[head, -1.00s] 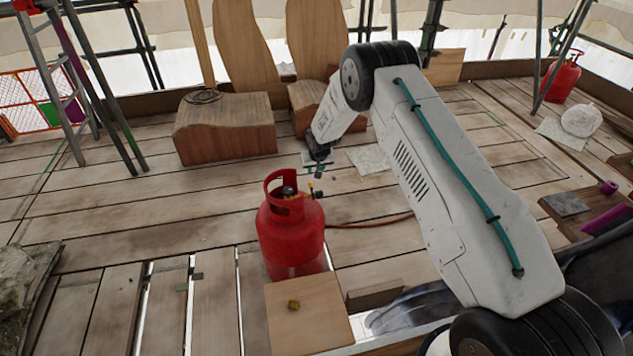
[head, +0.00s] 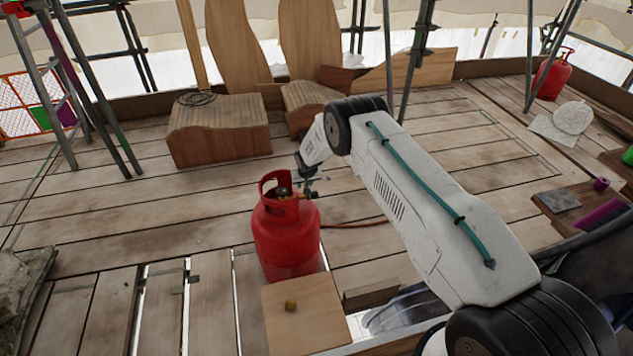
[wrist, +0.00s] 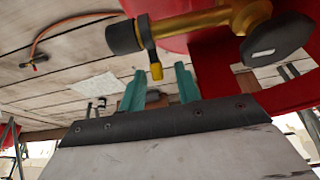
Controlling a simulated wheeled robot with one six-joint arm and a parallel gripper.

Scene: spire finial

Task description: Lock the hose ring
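The red gas cylinder (head: 287,245) stands upright on the planks with its valve inside the collar. The wrist view shows the brass valve fitting (wrist: 195,22) with a dark ring (wrist: 126,37) at its left end. A short dark lever with a yellow tip (wrist: 156,71) hangs down from beside the ring. My gripper (wrist: 160,70) is open, its two teal fingers apart below the fitting. The yellow tip appears between the fingertips; I cannot tell the depth or any contact. In the head view my gripper (head: 307,183) is at the valve side, its fingers too small to read.
An orange hose (head: 350,224) runs over the planks; its end fitting (wrist: 38,63) lies on the floor. Wooden blocks (head: 218,140) stand behind. Planks left of the cylinder are clear.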

